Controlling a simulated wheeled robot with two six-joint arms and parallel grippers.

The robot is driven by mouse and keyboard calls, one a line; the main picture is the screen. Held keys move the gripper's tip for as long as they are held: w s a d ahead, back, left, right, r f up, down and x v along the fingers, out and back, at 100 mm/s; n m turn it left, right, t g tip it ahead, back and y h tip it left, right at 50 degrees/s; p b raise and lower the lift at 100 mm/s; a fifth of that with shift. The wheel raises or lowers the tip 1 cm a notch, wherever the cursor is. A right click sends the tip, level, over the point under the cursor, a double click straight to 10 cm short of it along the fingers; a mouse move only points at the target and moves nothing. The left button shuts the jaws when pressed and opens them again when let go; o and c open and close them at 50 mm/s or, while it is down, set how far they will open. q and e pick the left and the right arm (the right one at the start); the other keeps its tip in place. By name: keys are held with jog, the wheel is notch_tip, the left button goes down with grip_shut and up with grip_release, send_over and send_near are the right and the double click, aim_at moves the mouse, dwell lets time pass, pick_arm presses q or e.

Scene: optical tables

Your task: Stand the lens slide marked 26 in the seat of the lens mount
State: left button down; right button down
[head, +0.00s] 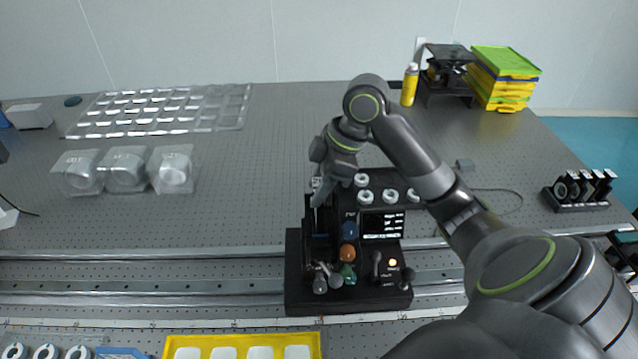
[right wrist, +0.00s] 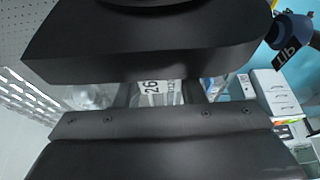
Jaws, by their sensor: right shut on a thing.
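My right gripper (head: 322,192) points down over the left part of a black instrument in the head view. It is shut on the lens slide, whose white label marked 26 (right wrist: 152,88) shows between the jaws in the right wrist view. In the head view the slide is mostly hidden by the gripper. A dark upright holder (head: 318,226), which looks like the lens mount, stands on the instrument just below the gripper. I cannot tell whether the slide touches its seat. My left gripper is not in view.
The black instrument (head: 298,283) carries coloured knobs, white rings and a lit screen (head: 383,225). A rack of black slides (head: 578,206) stands far right. Clear domed packs (head: 127,170) lie at left. A yellow tray (head: 243,340) is at the front.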

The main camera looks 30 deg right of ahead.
jog(key=shift+f, duration=0.15)
jog(key=shift+c, duration=2)
grip_release()
jog(key=shift+r+p, duration=5)
jog(key=shift+p, duration=0.35)
